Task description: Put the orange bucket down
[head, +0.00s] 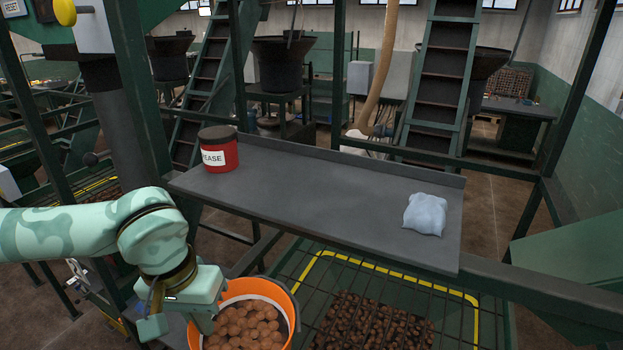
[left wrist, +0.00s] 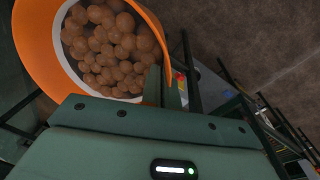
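The orange bucket (head: 293,303) is at the bottom of the head view, full of round brown balls (head: 243,325). Its lower part is cut off by the frame edge, so what is under it is hidden. My left gripper (head: 207,322) is at the bucket's left rim. In the left wrist view the bucket (left wrist: 34,48) fills the upper left, and my left gripper's fingers (left wrist: 165,88) are closed around its rim. My right gripper is not in view.
A grey shelf (head: 320,195) spans the middle, with a red grease tin (head: 222,158) at its left and a pale cloth (head: 425,214) at its right. Its middle is clear. Below is a barred, yellow-edged grate (head: 400,275) over brown lumps. Green posts stand around.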

